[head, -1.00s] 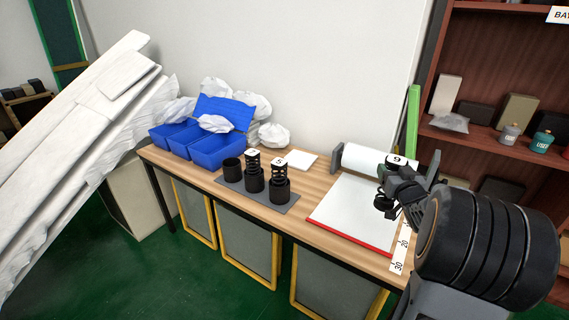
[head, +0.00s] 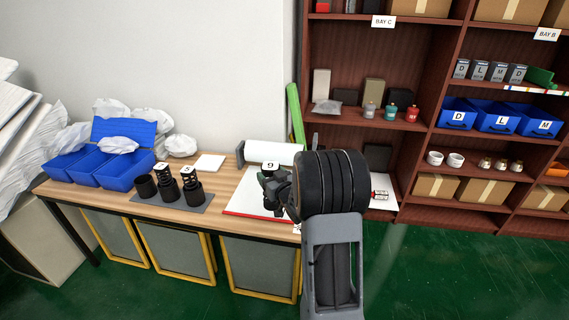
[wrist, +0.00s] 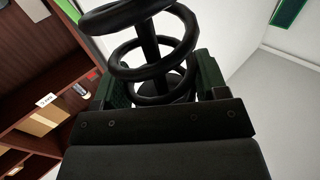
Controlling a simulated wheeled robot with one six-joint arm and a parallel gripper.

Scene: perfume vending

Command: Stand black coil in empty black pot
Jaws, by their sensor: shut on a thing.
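A black coil (wrist: 152,50) is held between the two green-black fingers of my gripper (wrist: 160,82) in the wrist view. Its open rings rise around a central post, and its top runs out of the picture. In the head view my gripper (head: 273,188) hovers over the bench's right part, and a white tag marked 9 (head: 270,164) shows at it. The empty black pot (head: 145,188) stands leftmost on a dark grey mat (head: 165,200). Two black pots beside it hold upright tagged coils, a middle coil (head: 165,178) and a right coil (head: 190,178). My gripper is well right of these pots.
Blue bins (head: 118,176) with white crumpled bags stand at the bench's left. A white roll (head: 272,152) and a red-edged white sheet (head: 235,197) lie near my gripper. A green post (head: 296,115) and brown shelves (head: 440,80) rise at the right. Green floor (head: 450,265) is open in front.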

